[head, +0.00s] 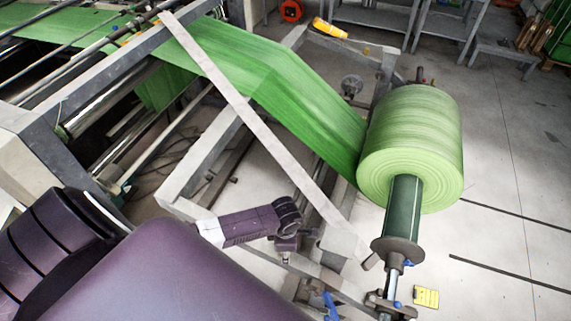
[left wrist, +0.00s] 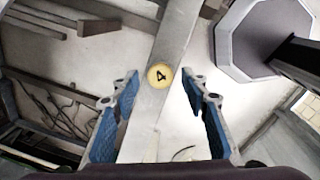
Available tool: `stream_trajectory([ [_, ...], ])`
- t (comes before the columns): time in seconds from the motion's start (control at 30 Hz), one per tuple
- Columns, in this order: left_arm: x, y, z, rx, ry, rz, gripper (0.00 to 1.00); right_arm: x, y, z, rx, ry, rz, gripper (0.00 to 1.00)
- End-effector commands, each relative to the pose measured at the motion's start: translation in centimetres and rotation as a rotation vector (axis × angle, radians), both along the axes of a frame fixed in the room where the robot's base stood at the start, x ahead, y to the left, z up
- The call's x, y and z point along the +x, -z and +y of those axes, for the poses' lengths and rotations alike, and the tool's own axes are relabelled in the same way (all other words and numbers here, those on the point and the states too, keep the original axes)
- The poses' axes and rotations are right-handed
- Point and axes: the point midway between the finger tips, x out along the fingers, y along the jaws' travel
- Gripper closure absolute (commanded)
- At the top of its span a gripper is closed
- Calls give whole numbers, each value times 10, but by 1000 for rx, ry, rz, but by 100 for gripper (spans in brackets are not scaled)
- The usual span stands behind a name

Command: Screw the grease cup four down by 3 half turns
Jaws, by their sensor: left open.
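A round yellow disc marked 4, which I take as the top of grease cup four (left wrist: 160,76), shows in the left wrist view. It sits on a pale grey beam (left wrist: 150,125) of the frame. My left gripper (left wrist: 160,86) is open, with one blue-padded finger on each side of the disc in the picture. Clear gaps show on both sides, and no finger visibly touches it. How far the fingertips are above it I cannot tell. In the head view my left arm reaches over the frame and the cup cannot be made out. My right gripper is not in view.
A large green roll (head: 410,140) on a shaft with a round flange (head: 397,250) stands right of my arm, its green web (head: 270,85) running to the machine. A long pale bar (head: 250,115) crosses the frame. A yellow object (head: 426,297) lies on the floor.

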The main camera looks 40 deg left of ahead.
Motion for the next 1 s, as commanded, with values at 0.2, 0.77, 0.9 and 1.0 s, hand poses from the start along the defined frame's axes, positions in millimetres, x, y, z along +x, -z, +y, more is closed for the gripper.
stream_trajectory([
  [0.2, 1, 14, 0, 0, 1, 0, 59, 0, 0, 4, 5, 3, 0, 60],
  [0.77, 1, 16, 1, -1, 1, -1, 85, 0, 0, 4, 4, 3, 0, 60],
  [0.9, 1, 16, 1, 0, 1, -1, 100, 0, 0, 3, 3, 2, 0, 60],
  [1.0, 1, 16, 1, -1, 2, 0, 100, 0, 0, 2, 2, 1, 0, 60],
])
